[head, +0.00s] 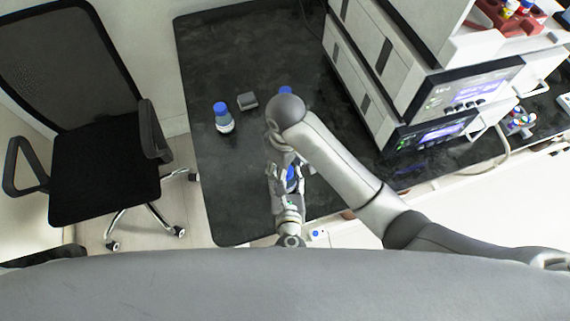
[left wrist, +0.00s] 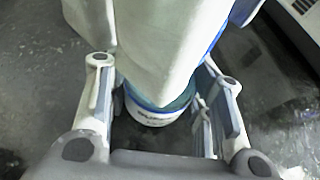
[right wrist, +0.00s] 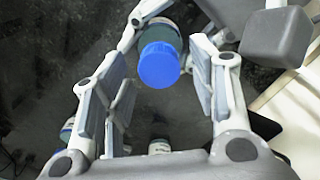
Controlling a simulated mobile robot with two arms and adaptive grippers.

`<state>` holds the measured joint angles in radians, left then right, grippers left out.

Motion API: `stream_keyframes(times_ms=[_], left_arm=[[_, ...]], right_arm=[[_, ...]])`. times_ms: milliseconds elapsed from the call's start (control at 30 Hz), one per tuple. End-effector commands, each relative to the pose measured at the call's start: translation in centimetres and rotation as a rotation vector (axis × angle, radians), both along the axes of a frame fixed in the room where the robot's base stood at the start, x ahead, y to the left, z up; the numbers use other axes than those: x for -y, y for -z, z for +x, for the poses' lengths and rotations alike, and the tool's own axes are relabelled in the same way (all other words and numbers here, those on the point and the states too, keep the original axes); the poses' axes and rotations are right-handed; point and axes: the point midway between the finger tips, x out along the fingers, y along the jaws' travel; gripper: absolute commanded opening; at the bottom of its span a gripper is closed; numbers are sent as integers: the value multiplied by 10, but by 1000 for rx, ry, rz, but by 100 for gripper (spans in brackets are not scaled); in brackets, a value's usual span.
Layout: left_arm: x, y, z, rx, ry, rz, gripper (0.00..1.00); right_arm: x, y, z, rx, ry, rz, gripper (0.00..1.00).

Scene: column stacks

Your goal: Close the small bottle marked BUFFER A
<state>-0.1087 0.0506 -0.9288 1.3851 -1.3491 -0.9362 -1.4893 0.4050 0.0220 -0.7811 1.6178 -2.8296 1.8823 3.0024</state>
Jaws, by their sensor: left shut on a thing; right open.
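My left gripper (left wrist: 160,105) is shut on a small bottle (left wrist: 155,115) with a white label and a blue band; its lettering is only partly readable. The pale body of my right arm covers its upper part in the left wrist view. In the right wrist view a blue cap (right wrist: 159,66) sits at the top of the held bottle; I cannot tell how tight it is. My right gripper (right wrist: 165,70) is open, its fingers on either side of the cap, apart from it. In the head view the blue cap (head: 291,174) shows between the grippers.
On the dark table (head: 240,200) stand a blue-capped bottle (head: 222,117), a small grey block (head: 247,101) and another blue cap (head: 285,91), partly hidden by my arm. White instruments (head: 400,90) stand at the right. The table's left front is clear.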

Motion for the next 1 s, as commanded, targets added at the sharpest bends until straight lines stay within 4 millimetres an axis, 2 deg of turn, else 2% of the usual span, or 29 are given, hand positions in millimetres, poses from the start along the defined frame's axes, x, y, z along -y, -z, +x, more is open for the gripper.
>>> stream_keyframes(times_ms=[167,400,500,767,800,867,1000], left_arm=[[-1,1,0,-1,-2,1,0],[-2,1,0,0,-4,2,0],[-2,0,1,0,-4,2,0],[-2,0,1,0,-4,2,0],[-2,0,1,0,-4,2,0],[-2,0,1,0,-4,2,0],[-2,0,1,1,-4,2,0]], right_arm=[[0,-5,0,0,0,-1,53],[0,-35,1,2,-1,2,53],[0,-42,0,1,-1,2,53],[1,-43,0,0,-1,0,53],[1,-43,0,0,-2,0,50],[1,-43,0,1,-10,1,50],[-1,-45,2,7,-95,3,50]])
